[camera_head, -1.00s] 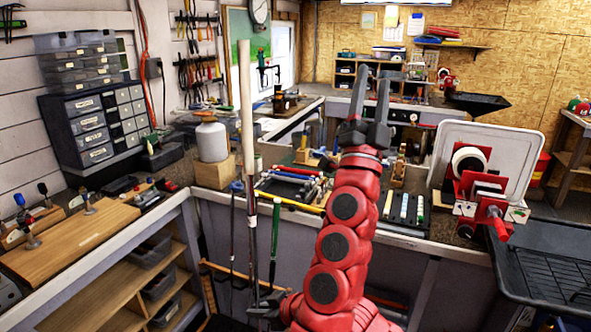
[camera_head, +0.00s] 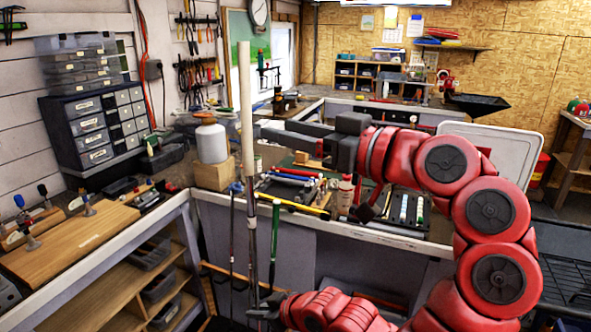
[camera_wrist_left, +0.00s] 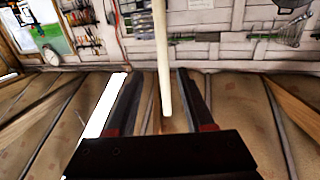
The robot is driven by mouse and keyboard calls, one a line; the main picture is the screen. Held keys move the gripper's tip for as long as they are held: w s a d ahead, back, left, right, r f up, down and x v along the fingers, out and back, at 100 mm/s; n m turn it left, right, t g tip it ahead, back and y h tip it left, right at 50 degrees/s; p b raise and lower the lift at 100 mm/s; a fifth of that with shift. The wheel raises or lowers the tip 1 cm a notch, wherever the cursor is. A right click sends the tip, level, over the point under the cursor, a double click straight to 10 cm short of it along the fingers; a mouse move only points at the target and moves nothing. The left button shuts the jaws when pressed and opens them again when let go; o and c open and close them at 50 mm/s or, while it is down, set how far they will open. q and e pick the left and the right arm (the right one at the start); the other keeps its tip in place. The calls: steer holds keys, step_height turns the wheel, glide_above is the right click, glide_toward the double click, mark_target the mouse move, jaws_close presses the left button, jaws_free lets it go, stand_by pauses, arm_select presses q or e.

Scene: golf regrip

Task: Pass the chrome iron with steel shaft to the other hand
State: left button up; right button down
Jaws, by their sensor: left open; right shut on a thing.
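The chrome iron stands near upright, its long pale grip (camera_head: 246,110) at the top and its steel shaft (camera_head: 252,225) below. Its head is not clearly visible. My right gripper (camera_head: 266,309) is low in the head view and shut on the iron's shaft. My left gripper (camera_head: 274,129) is open, its fingers pointing left at the pale grip. In the left wrist view, the pale grip (camera_wrist_left: 161,55) shows between the two open fingers (camera_wrist_left: 158,98), with a gap on each side.
Other clubs, one with a green grip (camera_head: 275,225), stand at the bench front behind the shaft. A wooden board (camera_head: 70,240) lies on the left bench.

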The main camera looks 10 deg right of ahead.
mark_target(247, 121)
arm_select(q)
steer(key=x, duration=1.1)
steer(key=shift+w, duration=0.1)
jaws_close()
stand_by(0.9)
arm_select(e)
steer(key=c, duration=0.8)
jaws_free()
steer(key=shift+c, duration=0.2)
